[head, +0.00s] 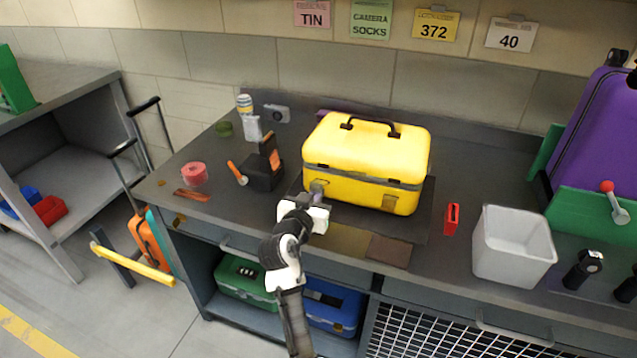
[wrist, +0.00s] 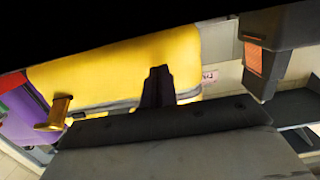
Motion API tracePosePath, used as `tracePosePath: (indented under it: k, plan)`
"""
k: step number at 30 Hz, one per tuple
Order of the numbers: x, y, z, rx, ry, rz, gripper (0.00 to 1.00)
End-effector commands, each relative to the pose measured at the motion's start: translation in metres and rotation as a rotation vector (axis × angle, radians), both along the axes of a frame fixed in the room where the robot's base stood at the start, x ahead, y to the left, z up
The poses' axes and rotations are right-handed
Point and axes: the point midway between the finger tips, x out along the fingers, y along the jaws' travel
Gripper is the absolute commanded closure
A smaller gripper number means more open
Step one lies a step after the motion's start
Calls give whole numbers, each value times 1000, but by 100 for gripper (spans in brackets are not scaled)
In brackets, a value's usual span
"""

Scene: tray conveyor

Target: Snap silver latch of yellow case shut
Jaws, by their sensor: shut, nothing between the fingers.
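The yellow case (head: 366,150) stands on the dark bench with its lid down and a grey band around the seam. It also fills the upper left of the wrist view (wrist: 120,70). My gripper (head: 318,190) is shut and empty, close against the case's front near its left corner. Its shut dark fingers show in front of the yellow face in the wrist view (wrist: 158,75); I cannot tell whether they touch. A shiny gold-looking knobbed piece (wrist: 55,113) shows by the case's edge; I cannot tell if it is the latch.
A black holder (head: 264,172) with an orange-handled tool stands left of the case. Pink tape (head: 194,174) lies farther left. A red item (head: 451,218) and a white bin (head: 512,247) stand to the right. A brown flat piece (head: 389,250) lies at the front edge.

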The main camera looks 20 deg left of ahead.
Motion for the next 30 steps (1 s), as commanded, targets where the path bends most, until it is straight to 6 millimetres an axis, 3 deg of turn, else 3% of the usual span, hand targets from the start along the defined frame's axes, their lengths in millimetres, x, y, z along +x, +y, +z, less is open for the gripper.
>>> tracePosePath:
  k: [1,17,30]
  plan:
    - [11,-10,14,15,-42,-16,100]
    - [-2,-10,15,16,-42,-17,100]
    - [-3,-10,30,16,-48,-16,100]
